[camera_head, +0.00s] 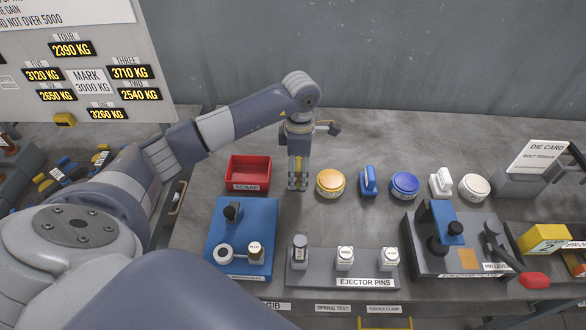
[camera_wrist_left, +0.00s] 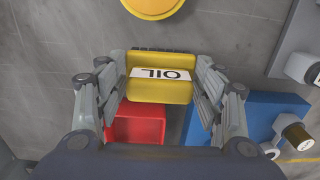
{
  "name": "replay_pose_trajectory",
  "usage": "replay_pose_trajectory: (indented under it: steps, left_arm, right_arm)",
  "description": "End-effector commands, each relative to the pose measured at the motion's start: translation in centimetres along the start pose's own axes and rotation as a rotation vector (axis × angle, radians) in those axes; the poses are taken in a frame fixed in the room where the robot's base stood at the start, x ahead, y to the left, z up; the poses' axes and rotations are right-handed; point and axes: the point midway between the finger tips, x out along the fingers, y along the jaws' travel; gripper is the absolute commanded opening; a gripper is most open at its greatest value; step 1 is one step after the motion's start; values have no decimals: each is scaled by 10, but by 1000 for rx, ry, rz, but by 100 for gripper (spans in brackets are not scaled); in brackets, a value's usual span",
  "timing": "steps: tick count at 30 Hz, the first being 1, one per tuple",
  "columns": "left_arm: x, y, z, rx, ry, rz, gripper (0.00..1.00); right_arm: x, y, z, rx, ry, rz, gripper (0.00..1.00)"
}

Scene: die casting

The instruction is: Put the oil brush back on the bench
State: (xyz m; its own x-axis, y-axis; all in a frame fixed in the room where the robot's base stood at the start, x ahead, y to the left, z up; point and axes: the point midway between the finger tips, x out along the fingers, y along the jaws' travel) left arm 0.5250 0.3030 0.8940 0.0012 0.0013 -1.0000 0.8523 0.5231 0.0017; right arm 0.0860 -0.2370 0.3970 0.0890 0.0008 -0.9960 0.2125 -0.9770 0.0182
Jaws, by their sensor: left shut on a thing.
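The oil brush (camera_wrist_left: 160,91) is a yellow block with a white OIL label and a dark bristle edge. My left gripper (camera_wrist_left: 160,95) is shut on it, with a finger on each side. In the head view my left gripper (camera_head: 298,187) points down over the back part of the grey bench (camera_head: 300,125), between the red scrap bin and an orange-yellow round tin. There the brush is mostly hidden by the fingers. I cannot tell whether the brush touches the bench. My right gripper is not in view.
The red scrap bin (camera_head: 248,173) is left of the gripper and the orange-yellow tin (camera_head: 330,182) close on its right. A blue fixture (camera_head: 240,262) and the ejector pins block (camera_head: 343,268) stand in front. More tins and brushes stand right. The bench behind is clear.

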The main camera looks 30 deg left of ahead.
Motion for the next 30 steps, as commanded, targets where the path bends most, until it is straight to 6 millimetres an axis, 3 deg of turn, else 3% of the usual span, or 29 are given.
replay_pose_trajectory:
  steps: [6,15,26,27,29,30]
  left_arm:
    - [2,15,-16,0,-1,0,43]
    - [34,14,-16,0,0,-3,43]
    - [42,15,-16,1,-1,1,43]
    - [40,15,-16,1,-1,1,69]
    - [40,15,-16,1,-1,0,82]
    - [40,15,-16,1,-1,0,82]
  right_arm:
    - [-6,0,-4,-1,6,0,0]
    - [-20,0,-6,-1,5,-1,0]
    - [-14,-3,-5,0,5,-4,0]
    - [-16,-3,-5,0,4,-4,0]
    - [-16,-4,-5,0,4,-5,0]
    - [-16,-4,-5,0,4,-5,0]
